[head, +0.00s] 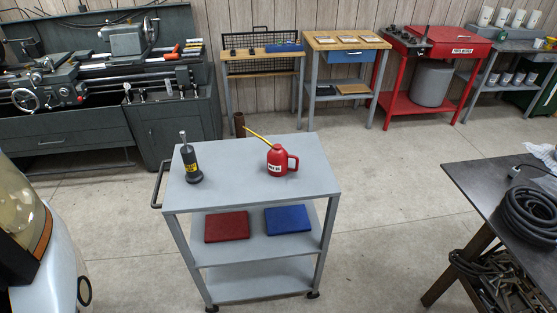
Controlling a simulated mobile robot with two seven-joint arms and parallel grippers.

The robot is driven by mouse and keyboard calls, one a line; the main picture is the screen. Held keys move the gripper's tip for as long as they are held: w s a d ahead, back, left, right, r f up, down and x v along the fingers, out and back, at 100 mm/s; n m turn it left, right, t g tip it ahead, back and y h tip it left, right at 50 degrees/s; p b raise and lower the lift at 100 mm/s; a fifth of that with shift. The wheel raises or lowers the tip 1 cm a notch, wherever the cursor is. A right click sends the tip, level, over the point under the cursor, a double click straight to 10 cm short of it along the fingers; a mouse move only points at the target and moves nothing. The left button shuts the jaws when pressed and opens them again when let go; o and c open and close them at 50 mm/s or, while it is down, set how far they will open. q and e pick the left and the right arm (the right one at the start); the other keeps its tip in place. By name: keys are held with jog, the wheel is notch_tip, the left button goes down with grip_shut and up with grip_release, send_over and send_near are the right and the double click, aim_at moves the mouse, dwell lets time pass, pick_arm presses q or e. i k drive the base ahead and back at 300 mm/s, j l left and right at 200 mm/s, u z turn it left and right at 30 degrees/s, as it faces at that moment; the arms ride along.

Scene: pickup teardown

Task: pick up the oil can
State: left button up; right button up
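The oil can (277,161) is red with a handle on its right side, a small white label and a long yellow spout that points up and to the left. It stands upright on the top shelf of a grey cart (245,193), right of the middle. Neither of my grippers shows in the head view. Nothing touches the can, and nothing hides it.
A black bottle jack (191,165) stands on the cart's top left. Red (226,227) and blue (288,219) flat items lie on the middle shelf. A dark table (480,190) with a coiled hose (530,214) is at right. A vehicle's front (45,262) is at lower left. Open floor surrounds the cart.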

aim_at(277, 158)
jog(key=i+l, duration=0.2)
jog(key=l, duration=0.15)
jog(key=i+l+u, duration=0.15)
jog(key=l, duration=0.2)
jog(key=i+l, duration=0.25)
jog(key=i+l+u, duration=0.15)
jog(key=l, duration=0.3)
jog(key=i+l, duration=0.2)
jog(key=l, duration=0.2)
